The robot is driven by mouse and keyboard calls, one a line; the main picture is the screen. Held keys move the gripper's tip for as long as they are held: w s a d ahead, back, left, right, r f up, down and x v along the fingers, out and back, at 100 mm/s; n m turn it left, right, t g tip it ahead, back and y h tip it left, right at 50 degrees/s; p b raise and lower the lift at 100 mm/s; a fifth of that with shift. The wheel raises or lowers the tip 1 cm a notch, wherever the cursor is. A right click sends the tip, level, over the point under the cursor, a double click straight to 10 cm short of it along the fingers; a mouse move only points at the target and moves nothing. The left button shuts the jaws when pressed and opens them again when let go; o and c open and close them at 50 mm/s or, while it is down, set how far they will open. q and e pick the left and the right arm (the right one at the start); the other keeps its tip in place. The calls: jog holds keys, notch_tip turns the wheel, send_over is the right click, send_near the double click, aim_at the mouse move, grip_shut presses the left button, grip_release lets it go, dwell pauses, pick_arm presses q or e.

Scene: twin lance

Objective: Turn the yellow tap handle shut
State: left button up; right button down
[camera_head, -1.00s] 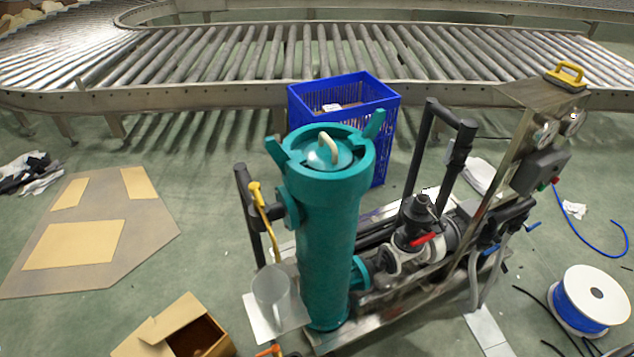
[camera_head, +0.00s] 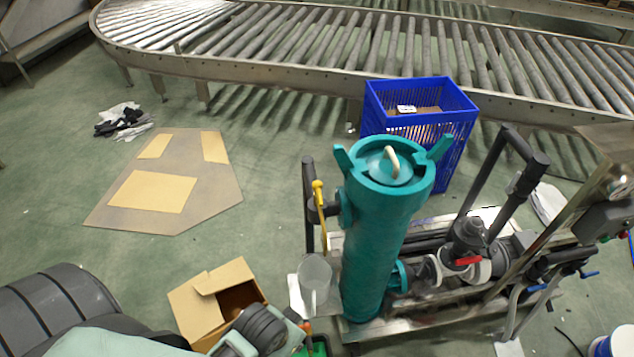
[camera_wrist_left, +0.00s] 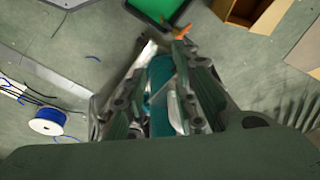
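The yellow tap handle (camera_head: 319,200) stands upright on a pipe at the left side of the teal filter housing (camera_head: 370,262) in the head view. My left gripper comes in at the bottom of the head view, low and to the left of the housing, partly cut off and well apart from the handle. I cannot make out the yellow handle in that view. My right gripper is not in view.
A cardboard box (camera_head: 190,307) and green tray (camera_head: 319,346) lie near my left arm. A blue crate (camera_head: 458,135) and roller conveyor (camera_head: 330,80) are behind.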

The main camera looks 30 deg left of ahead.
pick_arm(q)
jog(key=w+r+m+t+p, duration=0.25)
jog(key=w+r+t, duration=1.05)
jog(key=w+r, duration=1.45)
jog(key=w+d+r+m+t+h, duration=0.1)
jog(key=d+r+m+h, duration=0.4)
jog(key=r, duration=0.3)
jog(key=w+d+r+m+t+h, duration=0.1)
jog(key=d+r+m+t+h, duration=0.1)
jog(key=d+r+m+h, duration=0.4)
notch_tip(320, 180, up, 3)
jog(key=s+d+m+g+h, duration=0.1)
jog(key=d+m+g+h, duration=0.1)
jog(key=m+g+h, duration=0.15)
jog(key=m+g+y, duration=1)
jog(key=g+y, duration=0.3)
jog(key=g, duration=0.1)
send_near(318, 196)
jog(key=f, duration=0.2)
jog(key=f+p, duration=0.1)
jog(key=f, duration=0.2)
jog(key=w+d+f+p, duration=0.1)
jog(key=f, duration=0.1)
jog(key=shift+w+f, duration=0.1)
jog(key=shift+f, duration=0.3)
